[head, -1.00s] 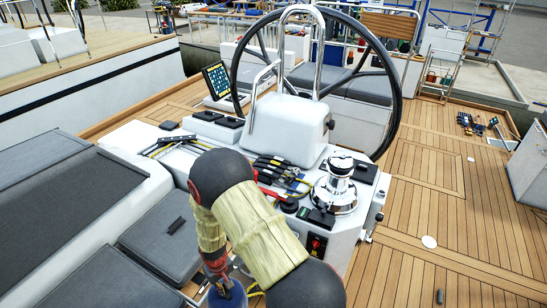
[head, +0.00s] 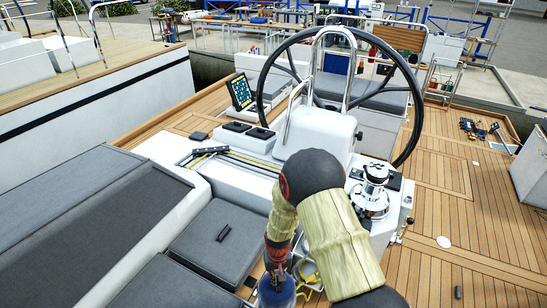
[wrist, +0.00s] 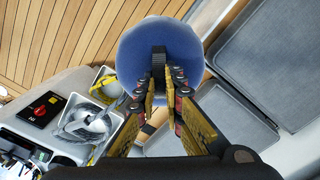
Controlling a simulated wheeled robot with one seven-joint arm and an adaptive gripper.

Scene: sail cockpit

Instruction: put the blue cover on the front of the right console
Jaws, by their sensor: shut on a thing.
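The blue cover (head: 277,295) hangs below my gripper (head: 276,264) at the bottom of the head view. In the wrist view the cover (wrist: 135,50) is a round blue thing, and my gripper (wrist: 159,82) is shut on a dark strap or handle at its middle. The right console is the white pedestal (head: 322,128) with the wheel and a chrome winch. My arm hides much of its near side. In the wrist view the console's edge (wrist: 72,78) lies left of the cover. The place where the cover meets the console is not visible.
Open bins in the console hold grey rope (wrist: 85,122) and yellow line (wrist: 103,75). The wooden deck (head: 480,220) at right is mostly clear.

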